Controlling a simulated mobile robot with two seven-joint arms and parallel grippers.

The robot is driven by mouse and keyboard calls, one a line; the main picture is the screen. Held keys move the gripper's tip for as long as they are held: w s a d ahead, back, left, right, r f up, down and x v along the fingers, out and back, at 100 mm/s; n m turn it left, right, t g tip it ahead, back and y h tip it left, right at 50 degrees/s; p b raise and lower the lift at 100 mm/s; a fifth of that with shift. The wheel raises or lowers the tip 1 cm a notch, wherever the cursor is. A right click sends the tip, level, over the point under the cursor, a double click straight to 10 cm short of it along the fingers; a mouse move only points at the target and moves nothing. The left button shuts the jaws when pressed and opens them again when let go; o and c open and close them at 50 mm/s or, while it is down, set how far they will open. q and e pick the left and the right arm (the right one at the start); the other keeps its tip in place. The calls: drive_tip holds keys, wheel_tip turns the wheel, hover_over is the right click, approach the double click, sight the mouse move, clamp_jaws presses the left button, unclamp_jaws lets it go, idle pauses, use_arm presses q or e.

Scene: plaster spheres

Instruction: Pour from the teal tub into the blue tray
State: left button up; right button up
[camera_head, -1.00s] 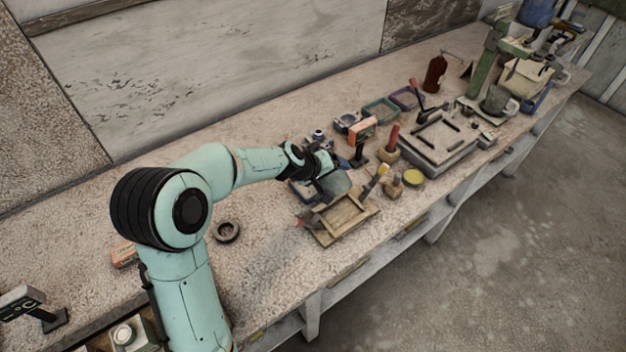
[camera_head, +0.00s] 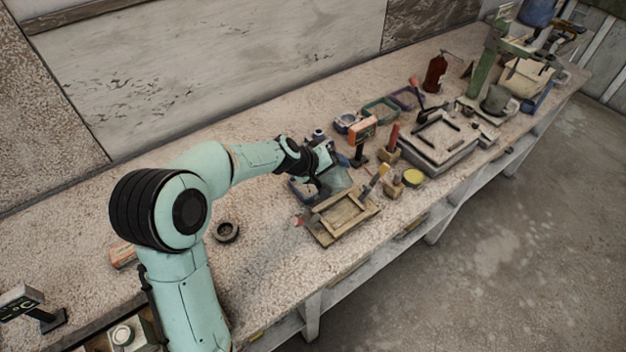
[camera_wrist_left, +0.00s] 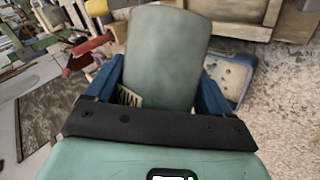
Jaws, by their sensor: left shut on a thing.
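The teal tub (camera_head: 336,180) is in my left gripper (camera_head: 322,176), above the bench beside a wooden frame. In the left wrist view the tub (camera_wrist_left: 166,60) fills the space between the blue fingers of the gripper (camera_wrist_left: 160,72), which are shut on its sides. The tub looks tilted; its mouth and contents are hidden. The blue tray (camera_head: 297,190) is partly hidden behind my gripper and the tub. It also shows in the wrist view (camera_wrist_left: 238,76), low at the right of the tub. My right gripper is in neither view.
A wooden frame (camera_head: 325,236) lies just in front of the tub. A red-handled tool (camera_head: 392,137), a yellow-topped round tin (camera_head: 413,177) and an orange-topped stand (camera_head: 361,131) stand to the right. A dark ring (camera_head: 226,231) lies at left, with bare bench around it.

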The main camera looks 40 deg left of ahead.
use_arm(q)
drive_tip(key=shift+a+r+n+h, duration=0.1)
drive_tip(key=shift+r+n+h, duration=0.2)
drive_tip(key=shift+h, duration=0.1)
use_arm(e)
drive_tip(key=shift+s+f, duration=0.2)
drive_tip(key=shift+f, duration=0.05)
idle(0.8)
use_arm(q)
drive_tip(key=shift+w+a+r+h+b, duration=0.1)
drive_tip(key=shift+r+h+b, duration=0.05)
drive_tip(key=shift+h+b, duration=0.3)
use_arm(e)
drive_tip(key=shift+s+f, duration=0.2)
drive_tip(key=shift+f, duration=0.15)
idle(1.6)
